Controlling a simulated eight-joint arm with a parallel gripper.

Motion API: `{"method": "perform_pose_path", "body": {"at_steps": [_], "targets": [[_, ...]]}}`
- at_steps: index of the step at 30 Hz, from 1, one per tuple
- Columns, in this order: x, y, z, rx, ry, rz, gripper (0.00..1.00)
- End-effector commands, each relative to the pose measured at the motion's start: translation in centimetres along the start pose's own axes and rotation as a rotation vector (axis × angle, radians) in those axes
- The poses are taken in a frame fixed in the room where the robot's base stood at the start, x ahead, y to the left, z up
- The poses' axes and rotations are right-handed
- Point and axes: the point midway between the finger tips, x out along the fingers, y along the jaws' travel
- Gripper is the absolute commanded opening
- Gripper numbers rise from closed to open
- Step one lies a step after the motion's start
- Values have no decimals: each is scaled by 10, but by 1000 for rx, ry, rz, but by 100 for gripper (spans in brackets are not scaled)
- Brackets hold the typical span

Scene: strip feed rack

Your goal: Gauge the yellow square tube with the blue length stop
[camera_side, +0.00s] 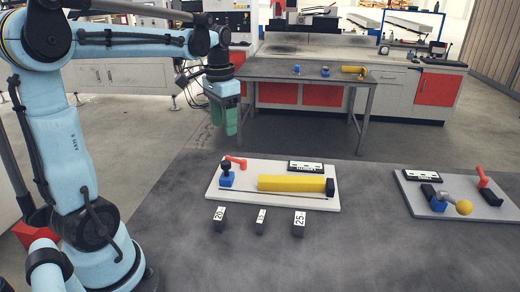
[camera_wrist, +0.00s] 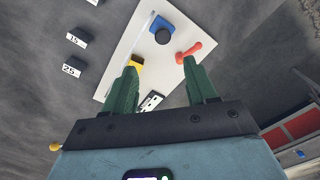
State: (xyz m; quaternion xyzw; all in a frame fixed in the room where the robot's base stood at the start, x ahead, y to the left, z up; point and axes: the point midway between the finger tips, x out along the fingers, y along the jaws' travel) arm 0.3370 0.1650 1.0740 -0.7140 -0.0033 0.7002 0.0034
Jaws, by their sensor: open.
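The yellow square tube (camera_side: 291,183) lies on a white board (camera_side: 216,193) in the side view, its right end by a black end block (camera_side: 330,187). The blue length stop (camera_side: 226,180), with a black knob on top, stands at the board's left, apart from the tube. In the wrist view the stop (camera_wrist: 153,22) is near the top, and only a small part of the tube (camera_wrist: 138,62) shows past the left finger. My gripper (camera_side: 226,124) has green fingers and hangs above and behind the board's left end. In the wrist view my gripper (camera_wrist: 160,66) is open and empty.
A red handle (camera_side: 237,162) and a label plate (camera_side: 306,167) sit along the board's back. Dark blocks marked 20 (camera_side: 219,218), 15 (camera_side: 260,221) and 25 (camera_side: 299,224) stand in front. A grey board (camera_side: 430,208) with other fittings lies right, across clear table.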

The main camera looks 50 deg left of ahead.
Motion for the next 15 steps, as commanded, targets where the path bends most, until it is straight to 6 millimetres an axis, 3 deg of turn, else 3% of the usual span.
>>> {"method": "perform_pose_path", "body": {"at_steps": [8, 15], "targets": [[12, -7, 0, 1, -22, 11, 57], [47, -7, 0, 0, -20, 10, 57]]}}
